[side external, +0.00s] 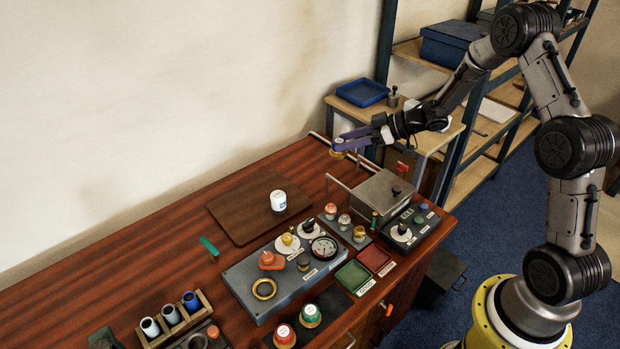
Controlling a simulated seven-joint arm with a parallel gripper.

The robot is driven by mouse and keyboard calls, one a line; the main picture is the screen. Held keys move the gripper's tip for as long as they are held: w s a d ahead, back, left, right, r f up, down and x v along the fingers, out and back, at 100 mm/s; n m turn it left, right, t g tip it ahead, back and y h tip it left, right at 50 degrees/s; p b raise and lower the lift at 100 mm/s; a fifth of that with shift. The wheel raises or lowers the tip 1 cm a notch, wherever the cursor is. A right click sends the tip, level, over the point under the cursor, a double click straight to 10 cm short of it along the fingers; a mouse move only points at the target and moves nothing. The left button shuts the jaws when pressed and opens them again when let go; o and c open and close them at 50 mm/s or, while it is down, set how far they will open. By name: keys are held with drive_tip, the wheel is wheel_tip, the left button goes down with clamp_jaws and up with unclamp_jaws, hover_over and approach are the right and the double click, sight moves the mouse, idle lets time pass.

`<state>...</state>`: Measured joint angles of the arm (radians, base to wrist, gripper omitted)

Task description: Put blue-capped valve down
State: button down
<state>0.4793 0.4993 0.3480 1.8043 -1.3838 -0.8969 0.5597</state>
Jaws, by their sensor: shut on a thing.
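My gripper (342,143) is at the far end of the wooden table, high in the picture, with its purple fingers pointing left. It is shut on a small valve with a brass-coloured base (337,154). The fingers hide much of this valve, and its cap colour is too small to tell. The valve seems to hang above the table's far right part, left of and beyond the grey metal box; its exact height cannot be told. The grey manifold block (260,290) lies at the middle front with a gauge (324,248), knobs and a brass ring (264,289) on it.
A grey lidded box (375,200) stands at the right edge, near a small rack of valves (344,226). A brown board (235,218) carries a white cup (278,201). Green (352,275) and red (374,258) trays lie in front.

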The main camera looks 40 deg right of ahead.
sight(344, 154)
drive_tip(key=f, duration=0.4)
drive_tip(key=shift+w+f, duration=0.25)
drive_tip(key=shift+f, duration=0.05)
drive_tip(key=w+f, duration=0.3)
drive_tip(key=w, duration=0.1)
drive_tip(key=w+d+f, duration=0.1)
drive_tip(key=w+f, duration=0.2)
drive_tip(key=w, duration=0.2)
drive_tip(key=w+d+f, duration=0.1)
drive_tip(key=w+f, duration=0.2)
drive_tip(key=w, duration=0.1)
drive_tip(key=shift+w+f, duration=0.15)
drive_tip(key=shift+f, duration=0.2)
drive_tip(key=shift+w+f, duration=0.1)
drive_tip(key=shift+f, duration=1.5)
drive_tip(key=shift+f, duration=0.15)
drive_tip(key=shift+c, duration=1.8)
unclamp_jaws()
